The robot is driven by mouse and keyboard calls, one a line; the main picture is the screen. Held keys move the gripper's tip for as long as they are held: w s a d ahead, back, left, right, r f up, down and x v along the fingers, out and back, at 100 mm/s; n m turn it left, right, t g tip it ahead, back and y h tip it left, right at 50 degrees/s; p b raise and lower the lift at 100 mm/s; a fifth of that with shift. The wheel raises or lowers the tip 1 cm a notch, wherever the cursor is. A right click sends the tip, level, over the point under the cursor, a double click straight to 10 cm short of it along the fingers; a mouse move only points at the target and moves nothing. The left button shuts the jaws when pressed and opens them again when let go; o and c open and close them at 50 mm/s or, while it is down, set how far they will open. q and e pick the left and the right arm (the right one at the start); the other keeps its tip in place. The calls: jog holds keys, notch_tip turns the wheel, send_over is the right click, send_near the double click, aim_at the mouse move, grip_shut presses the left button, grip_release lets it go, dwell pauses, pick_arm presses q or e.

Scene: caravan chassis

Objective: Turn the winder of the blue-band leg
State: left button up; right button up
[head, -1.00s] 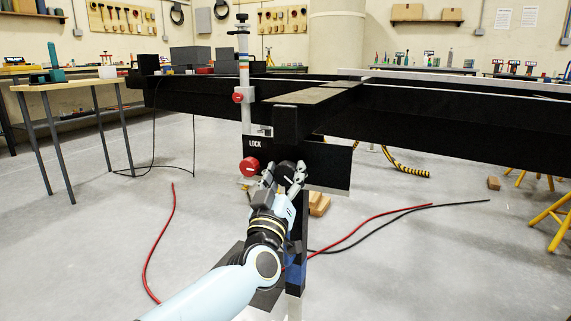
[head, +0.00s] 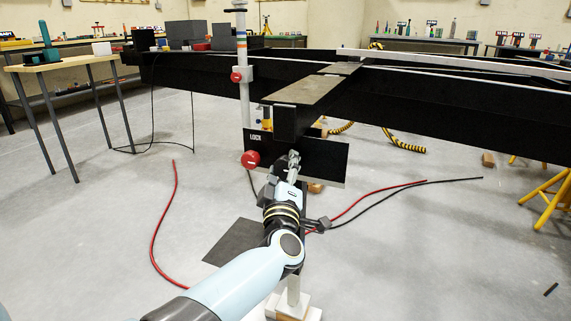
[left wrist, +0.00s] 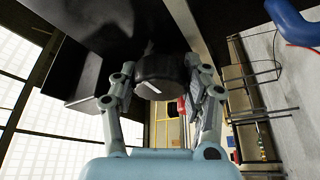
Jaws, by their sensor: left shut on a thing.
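My left gripper (head: 287,168) is at the front plate of the black chassis, below the beam end. In the left wrist view the gripper (left wrist: 167,88) has its fingers on both sides of a round black knob (left wrist: 160,72) with a pale mark, and is shut on it. In the head view the knob is mostly hidden by the fingers. A white leg post (head: 294,291) stands below on a pale block, partly behind my arm. I cannot make out a blue band on it. My right gripper is not in view.
A red knob (head: 250,159) sits beside the LOCK plate (head: 325,160), left of my gripper. A white pole (head: 243,105) with coloured bands rises there. Red cable (head: 156,235) and black cable (head: 405,200) lie on the floor. A wooden table (head: 62,66) stands left.

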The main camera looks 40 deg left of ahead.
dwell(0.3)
pick_arm(q)
jog(key=o, duration=1.2)
jog(key=v, duration=1.2)
